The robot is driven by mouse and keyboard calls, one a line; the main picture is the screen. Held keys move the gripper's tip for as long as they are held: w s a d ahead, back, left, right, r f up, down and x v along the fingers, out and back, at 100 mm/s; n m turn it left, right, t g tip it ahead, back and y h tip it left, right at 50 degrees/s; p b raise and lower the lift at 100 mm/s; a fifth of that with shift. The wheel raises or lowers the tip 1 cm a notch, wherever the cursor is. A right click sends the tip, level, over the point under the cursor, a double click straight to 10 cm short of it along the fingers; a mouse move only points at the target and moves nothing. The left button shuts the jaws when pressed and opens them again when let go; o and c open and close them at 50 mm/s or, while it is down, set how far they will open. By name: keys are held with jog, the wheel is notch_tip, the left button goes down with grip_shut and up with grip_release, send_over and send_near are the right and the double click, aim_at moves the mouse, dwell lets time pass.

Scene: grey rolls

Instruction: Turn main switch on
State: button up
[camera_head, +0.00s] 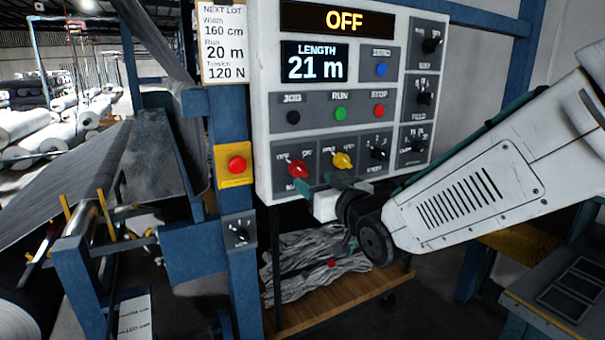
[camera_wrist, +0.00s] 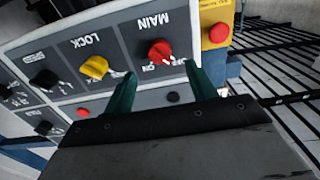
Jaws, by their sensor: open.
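The main switch is a red rotary knob (camera_head: 298,168) at the lower left of the white control panel (camera_head: 262,110). In the wrist view the red knob (camera_wrist: 160,52), labelled MAIN, is upside down. The panel's display (camera_head: 344,20) reads OFF in orange. My gripper (camera_head: 319,187) is at the panel's lower edge, just below the knob. In the wrist view my gripper (camera_wrist: 161,84) has its two green fingers apart, with the knob beyond and between their tips. I cannot tell whether a finger touches the panel. Nothing is held.
A yellow LOCK knob (camera_head: 341,160) sits right beside the main switch. A red button on a yellow box (camera_head: 236,165) is on the blue post to the left. A wooden shelf (camera_head: 345,300) with grey cloth is below. Fabric rolls (camera_head: 40,120) lie at left.

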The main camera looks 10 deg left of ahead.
aim_at(302, 173)
jog(key=x, duration=0.7)
jog(key=shift+w+a, duration=0.1)
jog(key=shift+c, duration=0.4)
jog(key=c, duration=0.9)
